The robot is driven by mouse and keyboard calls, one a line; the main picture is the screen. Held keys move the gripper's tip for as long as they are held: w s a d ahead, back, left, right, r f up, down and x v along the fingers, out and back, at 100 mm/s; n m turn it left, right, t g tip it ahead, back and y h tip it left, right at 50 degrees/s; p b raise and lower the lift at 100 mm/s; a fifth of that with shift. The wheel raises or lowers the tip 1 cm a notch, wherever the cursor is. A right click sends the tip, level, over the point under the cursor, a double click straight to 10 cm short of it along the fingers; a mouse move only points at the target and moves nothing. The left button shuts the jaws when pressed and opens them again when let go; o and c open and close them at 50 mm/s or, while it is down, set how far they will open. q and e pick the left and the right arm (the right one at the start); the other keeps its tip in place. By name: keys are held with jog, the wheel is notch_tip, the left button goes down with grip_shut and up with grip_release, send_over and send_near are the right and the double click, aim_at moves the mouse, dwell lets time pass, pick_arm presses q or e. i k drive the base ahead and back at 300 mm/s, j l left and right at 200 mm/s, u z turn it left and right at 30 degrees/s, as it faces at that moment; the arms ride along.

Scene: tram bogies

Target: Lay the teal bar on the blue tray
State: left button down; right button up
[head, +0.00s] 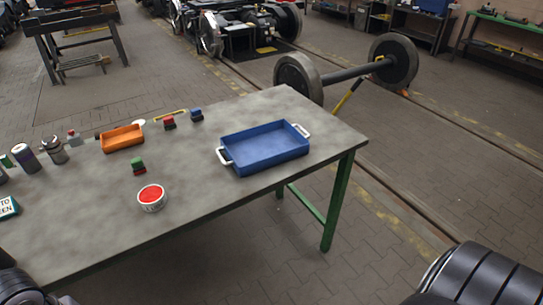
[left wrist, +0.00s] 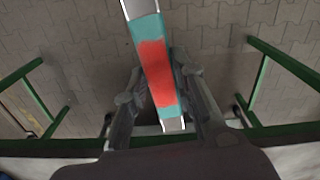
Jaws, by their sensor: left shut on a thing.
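The blue tray (head: 264,149) stands on the grey table towards its right end. It has white handles at its two ends and looks empty. In the left wrist view, my left gripper (left wrist: 160,80) is shut on the teal bar (left wrist: 145,30). The bar has a red-orange middle and silvery ends, and it runs lengthwise between the fingers. Paving and green table legs show below it. The bar and the left gripper are not visible in the head view. My right gripper is in neither view.
On the grey table (head: 215,185) stand a white tub with red contents (head: 151,196), an orange tray (head: 122,138), a green-topped block (head: 138,164), small red and blue blocks, and several cans at the left. Bare tabletop lies between the tub and blue tray.

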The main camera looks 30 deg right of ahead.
aim_at(261, 147)
jog(key=l+u, duration=0.1)
jog(key=l, duration=1.35)
jog(key=l+u, duration=0.15)
jog(key=l, duration=0.6)
jog(key=l+u, duration=0.1)
jog(key=l, duration=0.65)
jog(key=k+l+u, duration=0.1)
jog(key=l, duration=0.6)
jog(key=k+l, duration=0.15)
jog(key=l, duration=0.6)
jog(key=i+u, duration=0.05)
